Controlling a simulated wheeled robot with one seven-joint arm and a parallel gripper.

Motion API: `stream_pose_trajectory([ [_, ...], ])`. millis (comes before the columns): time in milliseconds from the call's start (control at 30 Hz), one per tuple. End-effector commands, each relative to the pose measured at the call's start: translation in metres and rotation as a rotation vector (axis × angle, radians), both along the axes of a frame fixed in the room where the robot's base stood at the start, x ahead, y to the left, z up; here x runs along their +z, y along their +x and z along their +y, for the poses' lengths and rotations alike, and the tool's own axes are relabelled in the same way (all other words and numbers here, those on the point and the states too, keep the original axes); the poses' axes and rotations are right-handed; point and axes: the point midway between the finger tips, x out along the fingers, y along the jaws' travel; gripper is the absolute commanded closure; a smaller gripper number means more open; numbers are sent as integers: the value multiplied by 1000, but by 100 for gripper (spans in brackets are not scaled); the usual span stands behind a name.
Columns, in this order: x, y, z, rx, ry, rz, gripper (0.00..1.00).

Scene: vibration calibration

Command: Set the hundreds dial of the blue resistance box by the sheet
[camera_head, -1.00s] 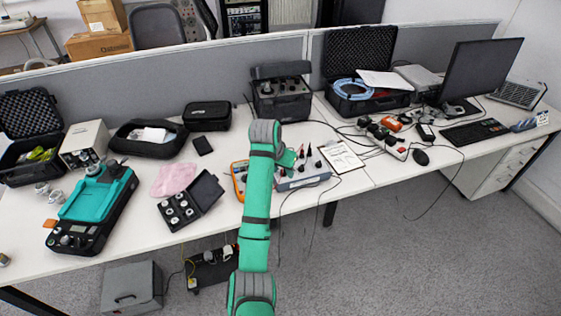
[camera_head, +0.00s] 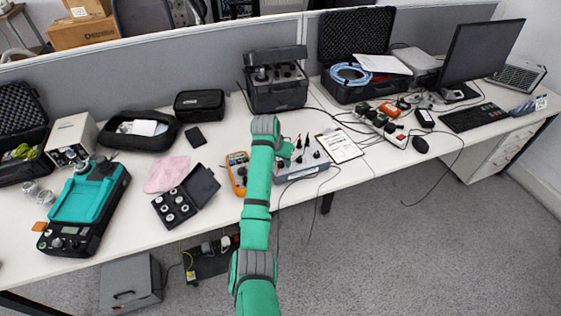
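The blue resistance box (camera_head: 301,171) lies on the table just right of my arm. It has a pale blue front and several dark knobs and leads on top; its left end is partly covered by my arm. Dial markings are too small to read. The sheet (camera_head: 339,146) is on a clipboard right beside the box, its print unreadable. My green arm reaches up over the table edge. Part of my gripper (camera_head: 285,150) shows as a small green piece at the box's left end; the fingers are hidden or too small to make out, and contact cannot be told.
An orange multimeter (camera_head: 237,170) lies just left of my arm. A black case of weights (camera_head: 187,198) is farther left. A dark instrument box (camera_head: 277,92) stands behind. A power strip (camera_head: 383,128) and loose cables lie right of the sheet.

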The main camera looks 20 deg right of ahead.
Motion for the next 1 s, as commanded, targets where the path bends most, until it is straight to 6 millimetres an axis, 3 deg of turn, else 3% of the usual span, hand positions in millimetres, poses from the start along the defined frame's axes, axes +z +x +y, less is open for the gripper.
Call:
stream_pose_trajectory([
  [200,-14,4,-4,0,1,1,60],
  [467,-15,5,-4,0,-1,-1,60],
  [500,-15,5,-4,0,-1,-1,63],
  [667,-15,5,-4,0,-1,-1,100],
  [1000,-14,5,-4,-32,-1,0,100],
])
